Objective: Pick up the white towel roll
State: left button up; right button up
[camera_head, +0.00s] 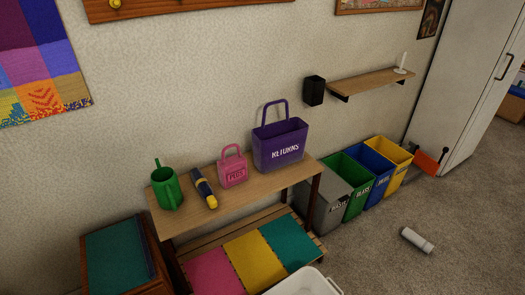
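A white cylinder (416,240), which looks like the white towel roll, lies on its side on the carpet at the right. A darker, greyish part shows at its right end. Nothing touches it and open carpet surrounds it. Neither of my grippers shows in the head view.
A wooden table (240,194) holds a green watering can (166,186), a yellow-and-dark flashlight (204,189), a pink bag (233,171) and a purple basket (279,147). Several bins stand beside it, including a yellow one (399,172). A white tub (305,283) is cut off at the bottom.

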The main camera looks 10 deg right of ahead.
aim_at(418, 241)
jog(key=z, duration=1.85)
jog(key=i+l+z, duration=0.15)
jog(key=i+l, duration=0.15)
jog(key=i+l+z, duration=0.1)
jog(key=i+l, duration=0.15)
jog(key=i, duration=0.2)
jog(key=i+l+z, duration=0.15)
jog(key=i, duration=0.25)
jog(key=i+l+z, duration=0.15)
jog(key=i, duration=2)
jog(key=i+u, duration=0.45)
jog(key=i+l+u, duration=0.25)
jog(key=u, duration=0.2)
jog(key=i+l+u, duration=0.4)
jog(key=i+u, duration=0.15)
jog(key=u, duration=0.25)
jog(key=i+l+u, duration=0.1)
jog(key=u, duration=0.3)
jog(key=i+l+u, duration=0.15)
jog(key=u, duration=0.25)
jog(key=i+l+u, duration=0.1)
jog(key=u, duration=0.3)
jog(key=l+u, duration=0.2)
jog(key=u, duration=0.25)
